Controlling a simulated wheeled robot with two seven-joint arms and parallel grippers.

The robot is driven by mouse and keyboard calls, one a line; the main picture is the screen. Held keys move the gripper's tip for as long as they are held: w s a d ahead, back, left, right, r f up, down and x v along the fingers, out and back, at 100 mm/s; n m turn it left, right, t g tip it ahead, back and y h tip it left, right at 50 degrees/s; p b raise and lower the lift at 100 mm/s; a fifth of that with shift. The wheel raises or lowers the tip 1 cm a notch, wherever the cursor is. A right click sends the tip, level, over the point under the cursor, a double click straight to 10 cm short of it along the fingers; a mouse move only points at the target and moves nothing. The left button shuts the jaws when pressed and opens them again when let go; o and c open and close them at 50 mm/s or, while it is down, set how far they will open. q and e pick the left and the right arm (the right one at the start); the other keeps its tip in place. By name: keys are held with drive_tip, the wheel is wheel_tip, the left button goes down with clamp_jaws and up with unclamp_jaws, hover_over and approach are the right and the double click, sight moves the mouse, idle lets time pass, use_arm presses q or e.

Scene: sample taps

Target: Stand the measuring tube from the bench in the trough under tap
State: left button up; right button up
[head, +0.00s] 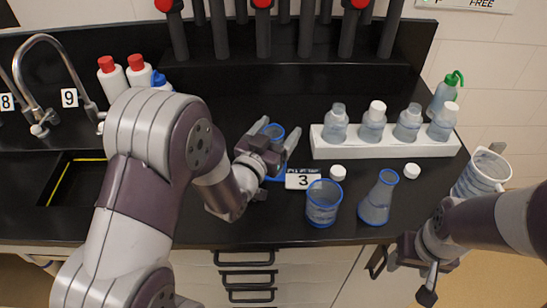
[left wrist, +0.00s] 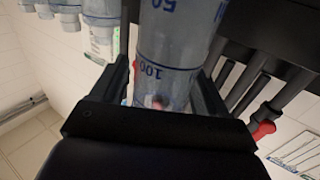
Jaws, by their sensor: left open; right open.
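The measuring tube (head: 274,130) is clear with a blue rim, and it stands upright on the bench behind my left gripper. It also shows in the left wrist view (left wrist: 168,60), with blue marks, between the two fingers. My left gripper (head: 276,142) is open, with its fingers on either side of the tube; I cannot tell whether they touch it. The gripper hides much of the tube. Curved taps (head: 42,82) with cards 8 and 9 stand at the left, by the dark sunken trough (head: 52,188) with a yellow line. My right gripper (head: 408,284) is open and empty, below the bench edge.
A blue-rimmed beaker (head: 322,203) and a conical flask (head: 379,199) stand at the front, beside a number 3 card (head: 303,180). A white rack (head: 388,150) of bottles is behind. A jug (head: 481,174) is at right. Red-capped bottles (head: 112,78) stand between taps and tube.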

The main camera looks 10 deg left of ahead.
use_arm(q)
drive_tip(key=shift+r, duration=0.1)
clamp_jaws()
